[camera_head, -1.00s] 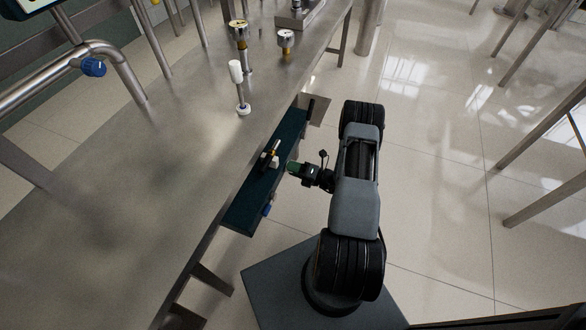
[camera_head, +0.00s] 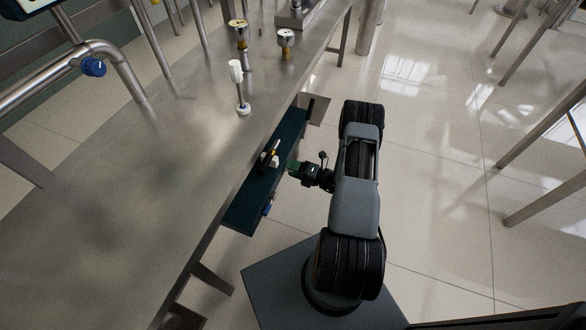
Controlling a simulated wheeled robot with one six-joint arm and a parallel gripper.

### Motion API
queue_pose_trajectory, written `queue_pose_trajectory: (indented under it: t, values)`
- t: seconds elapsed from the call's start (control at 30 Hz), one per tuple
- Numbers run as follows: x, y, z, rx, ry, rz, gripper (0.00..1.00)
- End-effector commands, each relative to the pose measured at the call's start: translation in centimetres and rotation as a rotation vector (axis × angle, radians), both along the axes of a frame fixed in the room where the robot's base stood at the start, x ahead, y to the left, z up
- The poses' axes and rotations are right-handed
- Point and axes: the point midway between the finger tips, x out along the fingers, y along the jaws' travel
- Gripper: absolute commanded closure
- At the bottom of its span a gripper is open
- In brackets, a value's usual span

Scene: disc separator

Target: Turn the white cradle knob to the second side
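A small white knob (camera_head: 272,160) with a dark and yellowish part sits on the dark blue panel (camera_head: 246,205) along the table's side. My gripper (camera_head: 292,168) is just right of the knob, pointing left at it, with green showing at its tip. A small gap seems to lie between the tip and the knob. The fingers are too small to tell whether they are open or shut. A white-handled valve (camera_head: 236,72) stands upright on the table above the panel; I cannot tell which white part is the cradle knob.
The steel table (camera_head: 110,200) fills the left. Two gauges (camera_head: 238,30) (camera_head: 285,40) stand near its far end. A blue-handled valve (camera_head: 93,67) is on a pipe at upper left.

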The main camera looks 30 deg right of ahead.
Motion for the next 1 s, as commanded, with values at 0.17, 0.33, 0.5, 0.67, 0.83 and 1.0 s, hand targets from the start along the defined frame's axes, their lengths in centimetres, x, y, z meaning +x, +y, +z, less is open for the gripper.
queue_pose_trajectory:
  t: [0.17,0.33,0.5,0.67,0.83,1.0]
  values:
    - [0.1,0.0,0.1,-0.001,-0.002,0.000,0.35]
    - [0.0,-0.1,0.1,-0.001,-0.003,-0.001,0.35]
    - [-1.0,-1.1,0.1,-0.002,-0.003,-0.005,0.35]
    - [-3.2,-3.2,0.2,-0.001,-0.002,-0.007,0.35]
    - [-5.9,-5.6,0.2,-0.001,-0.003,-0.007,0.35]
    - [-8.0,-7.5,0.1,-0.002,-0.003,-0.005,0.35]
